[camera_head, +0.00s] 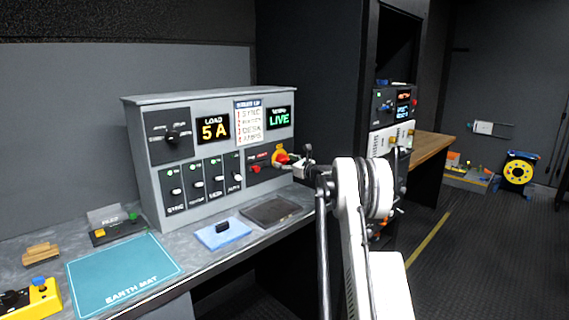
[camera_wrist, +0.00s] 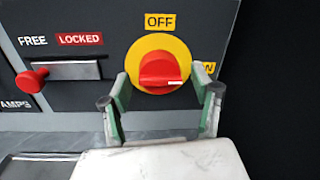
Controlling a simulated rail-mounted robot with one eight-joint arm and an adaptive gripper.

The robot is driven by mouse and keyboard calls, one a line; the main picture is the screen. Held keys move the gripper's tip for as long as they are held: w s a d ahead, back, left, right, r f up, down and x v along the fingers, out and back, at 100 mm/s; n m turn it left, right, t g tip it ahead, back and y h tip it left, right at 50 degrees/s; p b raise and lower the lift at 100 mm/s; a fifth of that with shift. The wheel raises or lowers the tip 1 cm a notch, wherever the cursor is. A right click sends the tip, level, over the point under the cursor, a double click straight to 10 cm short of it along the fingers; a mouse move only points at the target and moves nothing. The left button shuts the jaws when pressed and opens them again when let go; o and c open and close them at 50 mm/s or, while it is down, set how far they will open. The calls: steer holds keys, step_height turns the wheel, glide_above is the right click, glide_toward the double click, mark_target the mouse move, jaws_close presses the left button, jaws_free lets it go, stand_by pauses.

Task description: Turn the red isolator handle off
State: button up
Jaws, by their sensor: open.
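The red isolator handle (camera_wrist: 160,73) sits on a round yellow plate (camera_wrist: 148,46) on the grey panel. An OFF label (camera_wrist: 159,21) is above it, and an ON label (camera_wrist: 207,68) at its right is partly hidden by a finger. A white mark on the handle lies toward its lower right. My gripper (camera_wrist: 162,90) is open, with one green-padded finger at each side of the handle's lower part. I cannot tell whether the fingers touch it. In the head view the handle (camera_head: 282,158) shows at the panel's lower right, with my gripper (camera_head: 297,164) just in front.
Left of the handle is a red knob (camera_wrist: 31,80) on a slot, with FREE and LOCKED labels (camera_wrist: 80,39). The panel (camera_head: 141,110) stands on a counter with a dark tray (camera_head: 271,211), a blue pad (camera_head: 219,235) and a teal earth mat (camera_head: 122,272). A dark cabinet wall is at the right.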

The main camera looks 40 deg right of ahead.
steer(key=shift+w, duration=0.3)
steer(key=shift+c, duration=0.5)
steer(key=c, duration=1)
steer(key=shift+c, duration=0.2)
